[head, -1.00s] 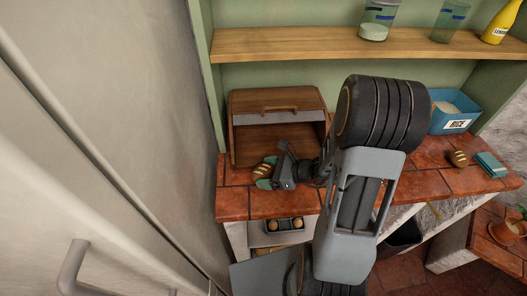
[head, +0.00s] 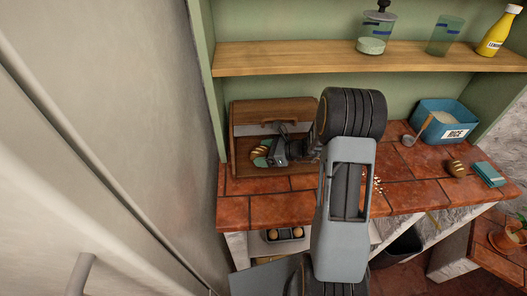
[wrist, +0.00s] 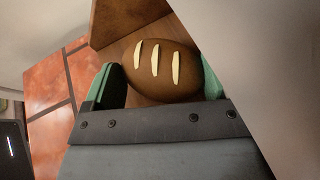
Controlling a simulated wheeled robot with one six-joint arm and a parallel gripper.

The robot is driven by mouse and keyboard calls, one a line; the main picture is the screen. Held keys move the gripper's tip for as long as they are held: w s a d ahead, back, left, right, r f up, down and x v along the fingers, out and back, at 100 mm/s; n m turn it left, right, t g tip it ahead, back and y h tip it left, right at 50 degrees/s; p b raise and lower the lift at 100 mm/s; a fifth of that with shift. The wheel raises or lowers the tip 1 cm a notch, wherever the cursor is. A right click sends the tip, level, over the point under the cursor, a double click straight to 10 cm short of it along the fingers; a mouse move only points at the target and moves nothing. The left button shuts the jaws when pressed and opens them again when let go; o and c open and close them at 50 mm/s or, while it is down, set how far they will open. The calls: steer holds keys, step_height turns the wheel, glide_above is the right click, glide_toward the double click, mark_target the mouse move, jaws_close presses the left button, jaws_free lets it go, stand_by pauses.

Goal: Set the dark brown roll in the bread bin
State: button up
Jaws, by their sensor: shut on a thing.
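The dark brown roll (wrist: 158,82) has pale slashes on top and sits between the green fingers of my gripper (wrist: 160,84) in the wrist view. My gripper (head: 262,154) is shut on it. In the head view the roll (head: 258,153) is at the open front of the wooden bread bin (head: 242,112), low on its left side. The bin's wood also shows behind the roll in the wrist view (wrist: 122,18). I cannot tell whether the roll touches the bin's floor. The arm hides part of the bin's right side.
Another brown roll (head: 455,168) and a teal block (head: 489,174) lie on the tiled counter (head: 285,207) at right. A blue rice box (head: 428,122) stands behind them, with a ladle (head: 410,139) beside it. A wooden shelf (head: 300,62) runs above the bin.

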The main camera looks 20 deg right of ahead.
steer(key=shift+w, duration=0.35)
steer(key=shift+f, duration=0.3)
steer(key=shift+s+f, duration=0.1)
steer(key=shift+f, duration=0.15)
steer(key=o, duration=0.8)
steer(key=shift+r, duration=0.25)
steer(key=shift+b+v, duration=0.4)
steer(key=shift+v, duration=3.4)
